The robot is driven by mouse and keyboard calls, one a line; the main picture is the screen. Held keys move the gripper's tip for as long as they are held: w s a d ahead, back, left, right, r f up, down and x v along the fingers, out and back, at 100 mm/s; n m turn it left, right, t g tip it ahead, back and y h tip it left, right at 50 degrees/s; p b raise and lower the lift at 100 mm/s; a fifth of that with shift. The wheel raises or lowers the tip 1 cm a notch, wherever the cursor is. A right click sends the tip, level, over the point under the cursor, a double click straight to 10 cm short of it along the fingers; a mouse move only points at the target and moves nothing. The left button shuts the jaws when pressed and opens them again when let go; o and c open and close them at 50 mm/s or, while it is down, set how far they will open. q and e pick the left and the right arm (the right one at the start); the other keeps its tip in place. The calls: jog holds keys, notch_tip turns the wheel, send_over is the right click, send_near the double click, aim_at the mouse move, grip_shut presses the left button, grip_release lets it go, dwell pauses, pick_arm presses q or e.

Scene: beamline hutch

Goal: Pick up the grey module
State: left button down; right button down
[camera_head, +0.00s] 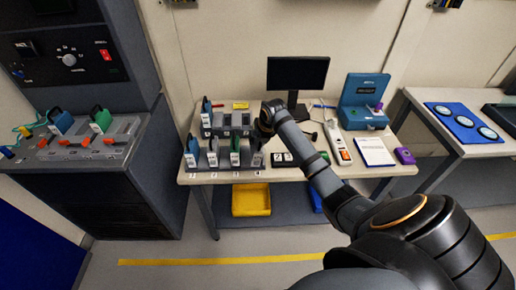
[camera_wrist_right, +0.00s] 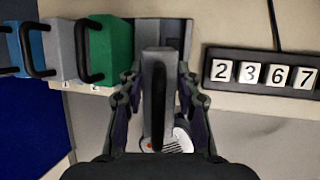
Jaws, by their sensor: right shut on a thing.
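The grey module (camera_wrist_right: 153,62), a narrow block with a black loop handle, is between the two fingers of my right gripper (camera_wrist_right: 157,85) in the right wrist view. The fingers are shut on its sides. In the head view the right gripper (camera_head: 261,138) is over the right end of the bench rack, and the grey module (camera_head: 256,159) shows partly beneath it, at the end of the front row. Whether its base still touches the rack cannot be told. My left gripper is not in view.
A green module (camera_wrist_right: 108,50) stands just left of the held one, with a paler and a blue module beyond. A number block (camera_wrist_right: 262,72) reading 2367 lies to the right. A monitor (camera_head: 297,73) and a teal case (camera_head: 363,101) stand on the bench.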

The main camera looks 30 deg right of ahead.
jog(key=s+a+r+b, duration=0.1)
jog(key=s+a+r, duration=0.1)
jog(key=s+r, duration=0.6)
jog(key=shift+s+r, duration=0.4)
jog(key=shift+s, duration=2.25)
